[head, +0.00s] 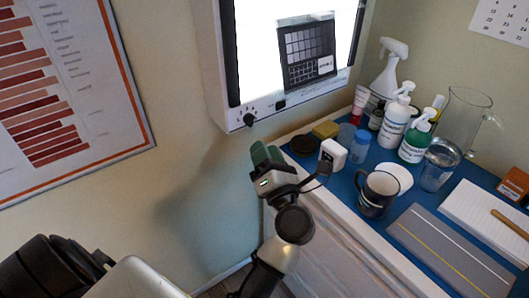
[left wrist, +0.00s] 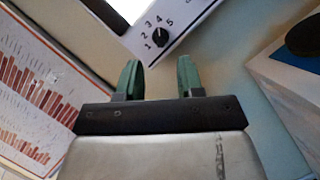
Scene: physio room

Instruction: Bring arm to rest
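My left gripper (head: 265,154) shows near the middle of the head view, with green fingertips pointing up. It is beside the near left edge of the blue-topped counter, in front of the wall below the light box. In the left wrist view its two green fingers (left wrist: 159,78) stand apart with nothing between them. The light box's black dial (left wrist: 158,37), with numbers around it, lies beyond the fingertips and apart from them. The dial also shows in the head view (head: 250,119). My right gripper is in neither view.
The lit light box (head: 224,115) hangs on the wall above the gripper. The blue counter top (head: 334,184) holds a white box (head: 333,153), dark mug (head: 376,194), pump bottles (head: 397,118), glass jug (head: 463,118) and grey mat (head: 450,250). A framed chart (head: 70,90) hangs at left.

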